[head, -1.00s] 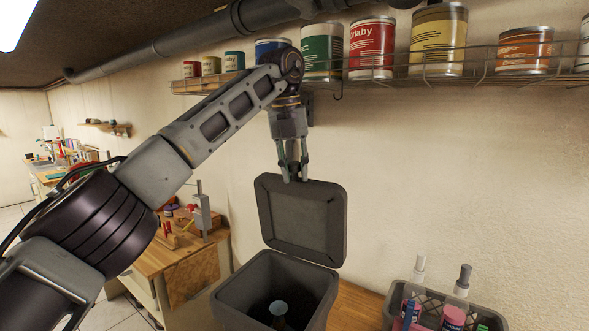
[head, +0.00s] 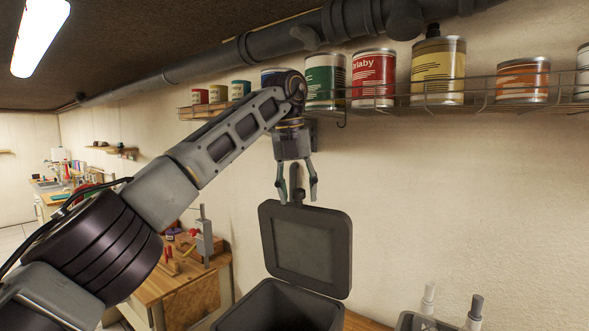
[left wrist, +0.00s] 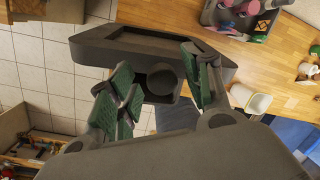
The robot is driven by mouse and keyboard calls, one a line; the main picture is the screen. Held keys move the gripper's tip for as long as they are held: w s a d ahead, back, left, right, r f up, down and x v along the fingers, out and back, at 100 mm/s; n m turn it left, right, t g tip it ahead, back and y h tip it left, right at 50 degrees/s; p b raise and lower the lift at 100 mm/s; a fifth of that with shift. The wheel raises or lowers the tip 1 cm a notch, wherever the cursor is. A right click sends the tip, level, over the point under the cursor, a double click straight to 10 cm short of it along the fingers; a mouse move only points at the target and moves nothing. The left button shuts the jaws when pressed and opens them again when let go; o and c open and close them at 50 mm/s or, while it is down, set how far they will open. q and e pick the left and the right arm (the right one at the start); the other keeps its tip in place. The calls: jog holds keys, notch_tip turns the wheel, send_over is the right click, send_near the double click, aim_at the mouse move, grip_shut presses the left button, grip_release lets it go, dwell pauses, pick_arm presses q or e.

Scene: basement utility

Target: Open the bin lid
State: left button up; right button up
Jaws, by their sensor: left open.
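The dark grey bin (head: 278,309) stands at the bottom of the head view, its lower part cut off. Its lid (head: 303,248) stands raised, nearly upright, at the back of the bin opening. It also shows in the left wrist view (left wrist: 226,70). A round knob (left wrist: 162,81) sits at the lid's edge. My left gripper (head: 298,196) points down above the lid's top edge. Its fingers are spread on either side of the knob, with gaps visible in the left wrist view (left wrist: 163,92). My right gripper is not in view.
A wire shelf (head: 400,101) with several paint cans runs along the wall above, close behind my left wrist. A grey basket (head: 418,321) with bottles stands right of the bin. A wooden workbench (head: 185,278) with tools is at left.

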pick_arm(q)
jog(key=shift+s+a+r, duration=0.15)
jog(key=shift+r, duration=1.1)
jog(key=shift+s+a+r, duration=0.1)
jog(key=shift+a+r, duration=0.05)
jog(key=shift+r, duration=1.05)
jog(key=shift+s+a+r, duration=0.1)
jog(key=shift+a+r, duration=0.05)
jog(key=shift+r, duration=0.3)
